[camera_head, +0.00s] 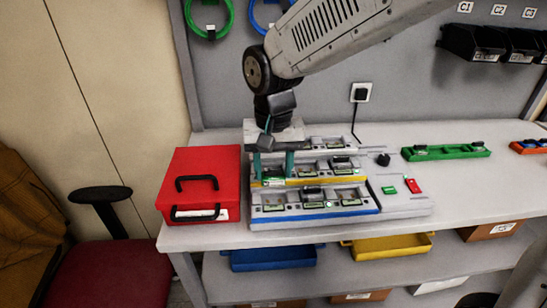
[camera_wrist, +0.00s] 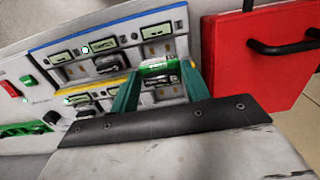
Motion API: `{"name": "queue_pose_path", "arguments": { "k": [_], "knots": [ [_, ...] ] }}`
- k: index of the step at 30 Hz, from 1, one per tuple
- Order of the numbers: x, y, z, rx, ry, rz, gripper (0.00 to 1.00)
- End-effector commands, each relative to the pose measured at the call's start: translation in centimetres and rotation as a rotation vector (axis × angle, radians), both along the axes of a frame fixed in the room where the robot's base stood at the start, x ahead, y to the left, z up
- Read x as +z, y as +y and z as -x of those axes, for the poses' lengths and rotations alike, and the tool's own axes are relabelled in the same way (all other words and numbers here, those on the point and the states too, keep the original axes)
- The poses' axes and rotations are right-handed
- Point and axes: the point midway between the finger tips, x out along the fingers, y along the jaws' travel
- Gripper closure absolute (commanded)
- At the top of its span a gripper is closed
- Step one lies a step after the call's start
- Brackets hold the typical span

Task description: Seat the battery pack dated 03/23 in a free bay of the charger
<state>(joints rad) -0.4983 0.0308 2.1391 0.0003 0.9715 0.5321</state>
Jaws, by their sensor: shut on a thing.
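The charger (camera_head: 400,207) is a grey stepped unit on the bench with blue and yellow stripes on its tiers. It also shows in the wrist view (camera_wrist: 185,30). My gripper (camera_head: 273,172) points down at the charger's left end, by the yellow-striped tier. Its teal fingers are shut on a green battery pack (camera_wrist: 160,72), which sits between them in the wrist view. The pack is at the leftmost bay of that tier; I cannot tell whether it is fully in. Its date is not legible. Several other bays hold dark packs.
A red case (camera_head: 200,172) with black handles stands close to the charger's left side. A green rack (camera_head: 445,153) lies to the right on the bench. A black knob-like object (camera_head: 383,159) and a wall socket (camera_head: 360,92) are behind. Blue and yellow trays are on the lower shelf.

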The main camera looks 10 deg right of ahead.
Motion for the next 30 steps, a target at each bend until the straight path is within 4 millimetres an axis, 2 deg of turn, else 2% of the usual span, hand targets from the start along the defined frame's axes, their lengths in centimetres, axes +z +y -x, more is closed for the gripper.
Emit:
{"name": "queue_pose_path", "arguments": {
  "k": [18,30],
  "knots": [
    [-4.2,0.0,0.0,0.0,0.001,0.001,0.78],
    [-5.0,0.0,0.0,0.0,-0.001,0.0,0.78]
  ]
}}
